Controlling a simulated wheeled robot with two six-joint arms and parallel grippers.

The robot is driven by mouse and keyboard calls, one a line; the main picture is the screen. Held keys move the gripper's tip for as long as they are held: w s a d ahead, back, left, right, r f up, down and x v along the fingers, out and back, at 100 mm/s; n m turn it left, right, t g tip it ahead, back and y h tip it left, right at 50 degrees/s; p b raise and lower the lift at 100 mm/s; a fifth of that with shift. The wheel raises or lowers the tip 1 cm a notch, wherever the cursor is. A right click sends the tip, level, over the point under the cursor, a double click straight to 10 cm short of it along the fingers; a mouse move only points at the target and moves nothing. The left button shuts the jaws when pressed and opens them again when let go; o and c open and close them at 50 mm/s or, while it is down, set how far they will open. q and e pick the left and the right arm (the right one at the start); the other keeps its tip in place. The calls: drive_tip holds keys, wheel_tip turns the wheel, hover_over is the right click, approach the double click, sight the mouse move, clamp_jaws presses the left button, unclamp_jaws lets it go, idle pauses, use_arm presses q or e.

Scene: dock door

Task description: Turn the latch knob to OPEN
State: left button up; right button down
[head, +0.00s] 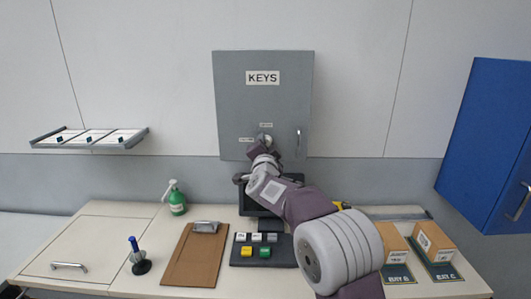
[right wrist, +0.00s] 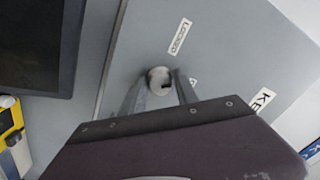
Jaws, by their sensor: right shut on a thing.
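The grey key cabinet (head: 230,100) hangs on the wall with its door shut. Its round pale latch knob (head: 265,138) is low on the door and also shows in the right wrist view (right wrist: 157,77). My right gripper (head: 263,149) reaches up to it; in the right wrist view its two fingers (right wrist: 160,92) are closed on either side of the knob. A label reading LOCKED (right wrist: 180,36) lies beside the knob. A second label (head: 265,125) sits above it, too small to read. A dark mark shows on the knob; its pointing is unclear. My left gripper is out of view.
A door handle (head: 298,143) is right of the knob. Below stand a dark screen (head: 250,202), a button panel (head: 240,256), a clipboard (head: 190,262) and a green bottle (head: 177,200). A blue cabinet (head: 487,130) juts out at right, beyond two cardboard boxes.

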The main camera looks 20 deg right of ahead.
drive_tip(key=shift+m+b, duration=1.25)
drive_tip(key=shift+m, duration=1.55)
drive_tip(key=shift+r, duration=0.1)
drive_tip(key=c, duration=1.1)
unclamp_jaws()
drive_tip(key=shift+s, duration=0.15)
